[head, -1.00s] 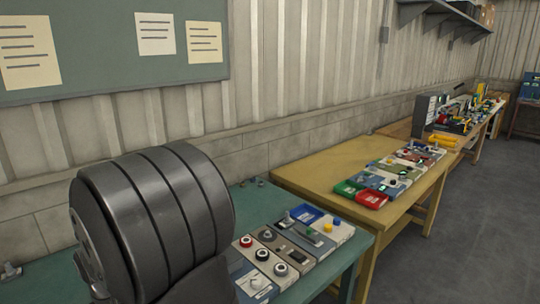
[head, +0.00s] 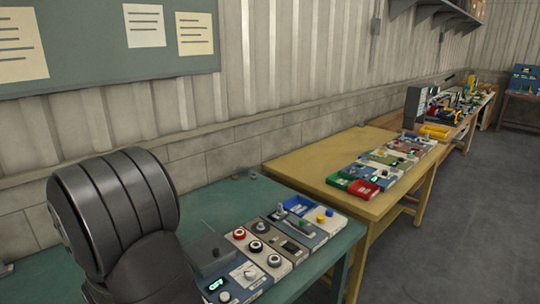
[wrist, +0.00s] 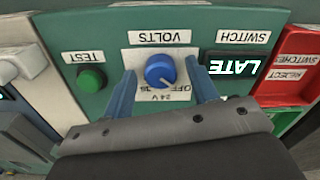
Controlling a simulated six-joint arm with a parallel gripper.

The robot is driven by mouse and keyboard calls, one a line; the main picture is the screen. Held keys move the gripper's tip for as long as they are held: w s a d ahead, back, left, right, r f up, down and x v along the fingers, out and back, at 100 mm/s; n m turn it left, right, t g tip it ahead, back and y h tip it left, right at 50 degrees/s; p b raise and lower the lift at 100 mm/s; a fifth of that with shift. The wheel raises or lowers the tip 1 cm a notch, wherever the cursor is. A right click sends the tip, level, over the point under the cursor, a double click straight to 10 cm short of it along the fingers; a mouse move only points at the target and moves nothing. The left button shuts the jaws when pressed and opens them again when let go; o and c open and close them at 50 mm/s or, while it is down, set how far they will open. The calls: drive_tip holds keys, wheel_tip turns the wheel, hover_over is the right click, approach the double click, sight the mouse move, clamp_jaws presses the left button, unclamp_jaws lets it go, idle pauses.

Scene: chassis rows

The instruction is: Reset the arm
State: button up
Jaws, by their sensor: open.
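My gripper (wrist: 160,68) shows in the wrist view with its two blue fingers apart. They stand on either side of a blue knob (wrist: 160,71) with a white pointer line, on a white plate of a green panel (wrist: 108,55). Whether the fingers touch the knob I cannot tell. The labels appear upside down: VOLTS above the knob, 24 V and OFF below it. A green TEST button (wrist: 91,79) is at left. In the head view my dark arm fills the lower left and the gripper is hidden.
A red reject tray (wrist: 297,70) borders the panel at right in the wrist view. In the head view, a green table (head: 225,195) carries a row of modules and a blue tray (head: 297,205). A yellow table (head: 305,170) with more modules stands beyond. Grey floor is free at right.

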drive_tip(key=shift+r, duration=0.15)
wheel_tip(320, 180, up, 18)
drive_tip(key=f, duration=0.1)
wheel_tip(320, 180, down, 17)
drive_tip(key=shift+r, duration=0.1)
drive_tip(key=shift+f, duration=0.3)
drive_tip(key=m, duration=0.5)
drive_tip(key=shift+r, duration=0.1)
drive_tip(key=m, duration=0.5)
drive_tip(key=shift+a, duration=0.1)
drive_tip(key=shift+r, duration=3.05)
drive_tip(key=shift+o, duration=0.3)
